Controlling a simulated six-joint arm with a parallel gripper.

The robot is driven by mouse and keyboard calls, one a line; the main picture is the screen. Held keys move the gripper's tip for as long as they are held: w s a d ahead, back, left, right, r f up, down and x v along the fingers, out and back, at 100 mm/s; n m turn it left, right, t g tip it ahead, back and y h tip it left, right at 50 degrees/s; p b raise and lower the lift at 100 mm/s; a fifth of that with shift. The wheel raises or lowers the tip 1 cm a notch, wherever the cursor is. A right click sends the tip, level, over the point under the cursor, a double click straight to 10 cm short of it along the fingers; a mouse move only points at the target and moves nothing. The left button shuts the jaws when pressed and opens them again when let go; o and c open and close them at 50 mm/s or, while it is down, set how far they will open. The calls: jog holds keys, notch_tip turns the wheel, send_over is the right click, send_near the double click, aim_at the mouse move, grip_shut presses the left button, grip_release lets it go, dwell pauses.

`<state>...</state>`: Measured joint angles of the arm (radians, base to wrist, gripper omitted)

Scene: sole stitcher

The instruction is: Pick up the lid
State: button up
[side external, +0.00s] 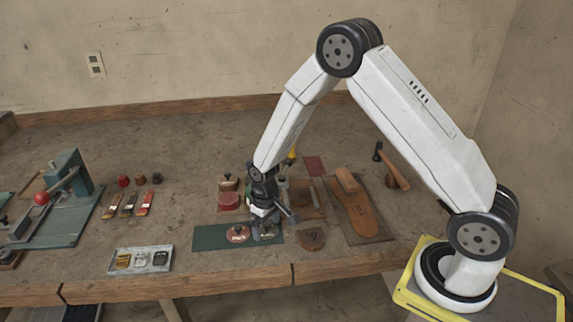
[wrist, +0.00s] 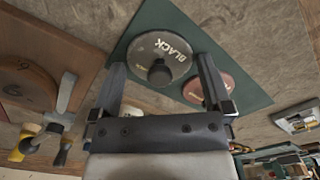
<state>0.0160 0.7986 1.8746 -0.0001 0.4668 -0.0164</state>
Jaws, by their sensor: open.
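A round grey lid (wrist: 150,45) lettered "BLACK", with a dark knob (wrist: 160,72) at its middle, lies on a dark green mat (wrist: 240,92). My gripper (wrist: 162,64) is open, and in the wrist view the knob appears between its two fingers. Nothing is held. In the side view my gripper (side external: 264,218) is low over the mat (side external: 210,238) and hides much of the grey lid. A reddish disc (wrist: 222,84) lies beside the grey lid, partly behind a finger; it also shows in the side view (side external: 237,234).
A brown shoe sole (side external: 362,217) and a hammer (side external: 394,170) lie to the right. A grey tray with buckles (side external: 141,260) stands front left. A green hand press (side external: 68,182) stands far left.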

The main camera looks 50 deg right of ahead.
grip_shut()
jog(key=shift+r, duration=0.1)
jog(key=shift+r, duration=0.85)
jog(key=s+r, duration=1.1)
jog(key=s, duration=0.3)
jog(key=shift+a, duration=0.1)
